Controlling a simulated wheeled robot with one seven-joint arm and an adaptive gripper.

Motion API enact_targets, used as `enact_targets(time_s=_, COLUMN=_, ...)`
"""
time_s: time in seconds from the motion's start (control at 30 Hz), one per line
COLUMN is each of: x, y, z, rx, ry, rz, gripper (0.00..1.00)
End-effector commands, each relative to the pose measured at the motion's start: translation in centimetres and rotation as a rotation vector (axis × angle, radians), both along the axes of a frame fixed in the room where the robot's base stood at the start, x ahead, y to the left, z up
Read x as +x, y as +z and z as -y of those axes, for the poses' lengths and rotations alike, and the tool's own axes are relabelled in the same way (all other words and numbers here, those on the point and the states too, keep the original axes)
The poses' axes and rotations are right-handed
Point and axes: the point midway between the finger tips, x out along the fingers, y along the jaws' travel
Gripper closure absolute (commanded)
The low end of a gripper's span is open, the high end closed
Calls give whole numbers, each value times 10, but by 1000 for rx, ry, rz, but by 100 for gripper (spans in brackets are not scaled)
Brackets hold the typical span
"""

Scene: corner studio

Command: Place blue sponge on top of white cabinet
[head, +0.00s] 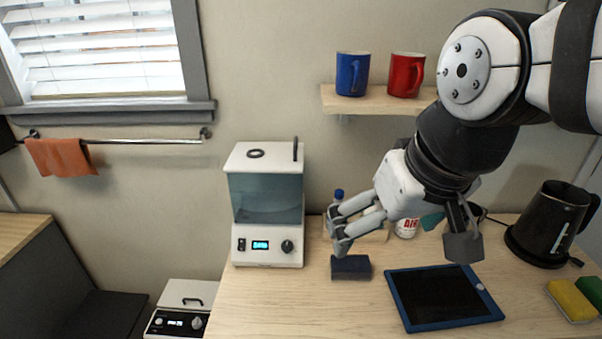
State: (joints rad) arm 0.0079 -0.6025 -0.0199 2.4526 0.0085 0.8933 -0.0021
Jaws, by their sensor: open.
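A dark blue block that looks like the blue sponge (351,267) lies flat on the wooden table, left of the tablet. My gripper (338,229) is open and empty, with its fingertips just above and behind the sponge in the picture. I cannot tell the exact height gap. The likely white cabinet (268,160) is a white box with a tinted window, a small display and a knob. It stands upright on the table, left of the sponge. Its top carries a dark round piece and an upright black handle at the right.
A blue-framed tablet (442,297) lies right of the sponge. A black kettle (547,225), yellow sponge (571,299) and green sponge (591,291) are farther right. Bottles (339,197) stand behind my gripper. A shelf (375,102) above holds two mugs. The table's front left is clear.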

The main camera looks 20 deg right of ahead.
Motion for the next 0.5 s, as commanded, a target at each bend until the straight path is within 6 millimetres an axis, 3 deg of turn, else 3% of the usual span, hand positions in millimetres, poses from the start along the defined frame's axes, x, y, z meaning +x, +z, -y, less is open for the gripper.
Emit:
enact_targets(time_s=0.2, x=-30, y=2, z=-3, rx=-24, ry=22, rz=51, gripper=0)
enact_targets(time_s=0.5, x=-33, y=2, z=-3, rx=-27, ry=25, rz=55, gripper=0)
